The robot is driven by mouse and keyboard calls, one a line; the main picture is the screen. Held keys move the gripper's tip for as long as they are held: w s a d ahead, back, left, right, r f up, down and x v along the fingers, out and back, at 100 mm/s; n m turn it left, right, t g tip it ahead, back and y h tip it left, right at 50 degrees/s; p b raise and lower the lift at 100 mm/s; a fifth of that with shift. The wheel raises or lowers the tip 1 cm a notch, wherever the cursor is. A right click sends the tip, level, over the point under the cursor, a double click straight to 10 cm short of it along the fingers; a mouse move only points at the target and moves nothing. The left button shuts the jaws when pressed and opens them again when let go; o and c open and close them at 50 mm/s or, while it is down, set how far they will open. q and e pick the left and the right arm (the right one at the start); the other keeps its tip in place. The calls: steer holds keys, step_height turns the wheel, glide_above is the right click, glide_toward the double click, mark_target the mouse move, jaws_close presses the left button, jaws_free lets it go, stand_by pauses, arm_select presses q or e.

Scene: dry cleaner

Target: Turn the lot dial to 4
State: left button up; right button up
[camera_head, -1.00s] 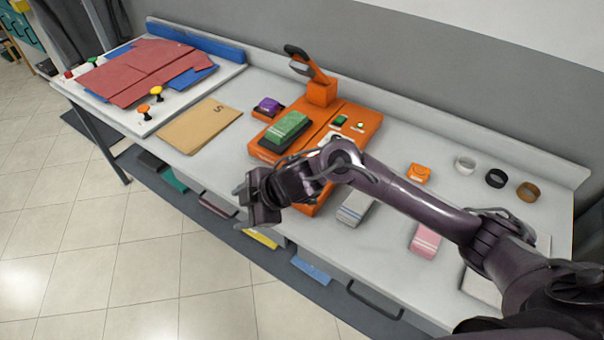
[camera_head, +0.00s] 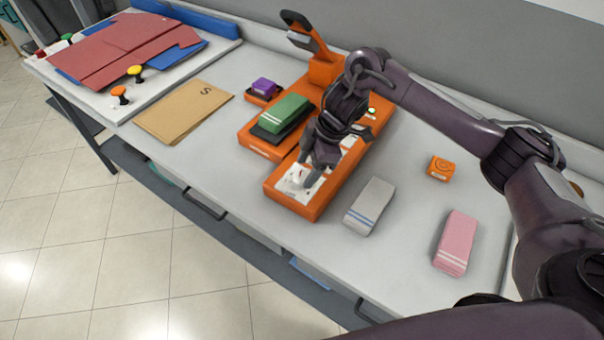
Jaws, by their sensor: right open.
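The orange machine (camera_head: 255,148) stands on the white counter. A white panel (camera_head: 289,184) with small dark and red marks lies on its near right part. A small pale knob on this panel, perhaps the lot dial, is partly hidden by my gripper, and its setting cannot be read. My right gripper (camera_head: 312,174) is open, pointing down just over the panel. I cannot tell whether its fingers touch the knob. My left gripper is not in view.
A grey block (camera_head: 370,203), pink block (camera_head: 456,240) and small orange box (camera_head: 439,168) lie right. Brown envelopes (camera_head: 185,112) lie left.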

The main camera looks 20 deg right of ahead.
mark_target(301, 176)
steer(key=f, duration=0.2)
steer(key=shift+w+a+f, duration=0.3)
steer(key=shift+w, duration=0.05)
steer(key=shift+a+f, duration=0.25)
steer(key=shift+f, duration=0.25)
steer(key=shift+w, duration=0.1)
steer(key=c, duration=1)
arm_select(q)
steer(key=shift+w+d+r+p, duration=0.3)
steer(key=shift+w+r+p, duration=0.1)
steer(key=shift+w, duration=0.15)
